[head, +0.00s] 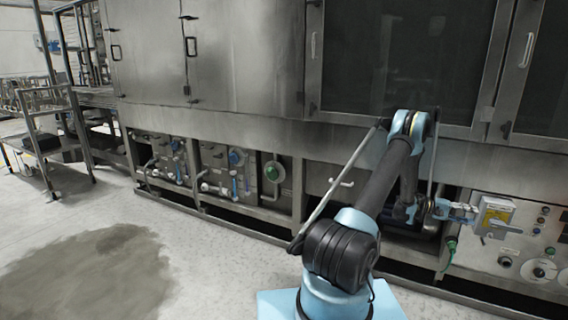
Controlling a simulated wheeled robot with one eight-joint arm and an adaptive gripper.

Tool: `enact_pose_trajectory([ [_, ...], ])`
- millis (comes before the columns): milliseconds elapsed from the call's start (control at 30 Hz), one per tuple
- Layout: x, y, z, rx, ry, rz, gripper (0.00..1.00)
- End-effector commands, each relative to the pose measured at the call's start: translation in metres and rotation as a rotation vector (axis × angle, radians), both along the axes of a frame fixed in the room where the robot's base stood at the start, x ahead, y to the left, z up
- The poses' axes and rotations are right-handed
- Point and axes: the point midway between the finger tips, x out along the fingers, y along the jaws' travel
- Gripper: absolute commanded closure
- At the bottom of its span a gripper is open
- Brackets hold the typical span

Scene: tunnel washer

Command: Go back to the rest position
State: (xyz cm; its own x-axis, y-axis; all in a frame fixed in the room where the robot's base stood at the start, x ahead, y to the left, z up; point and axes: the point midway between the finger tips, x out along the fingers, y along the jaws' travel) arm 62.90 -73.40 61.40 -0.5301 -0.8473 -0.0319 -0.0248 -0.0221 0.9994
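My arm rises in front of the tunnel washer (240,60), bends at a raised elbow and drops to the right. My gripper (474,211) is low at the right, beside a grey switch box (495,216) with a yellow label. Its fingertips point right, towards the left side of this box. I cannot tell whether they touch it, or whether the fingers are open or shut.
A control panel (535,242) with buttons and knobs lies around the switch box. A green connector (449,246) hangs below my gripper. Pumps and valves (232,170) sit under the washer. The floor (200,235) at left is free, with a dark wet patch (90,270).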

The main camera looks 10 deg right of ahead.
Motion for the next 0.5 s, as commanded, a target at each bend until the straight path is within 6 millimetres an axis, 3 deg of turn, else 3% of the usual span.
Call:
enact_pose_trajectory([
  [200,0.034,0.032,0.049,0.075,-0.070,0.053,0.60],
  [500,0.067,0.089,0.108,0.186,-0.162,0.125,0.60],
])
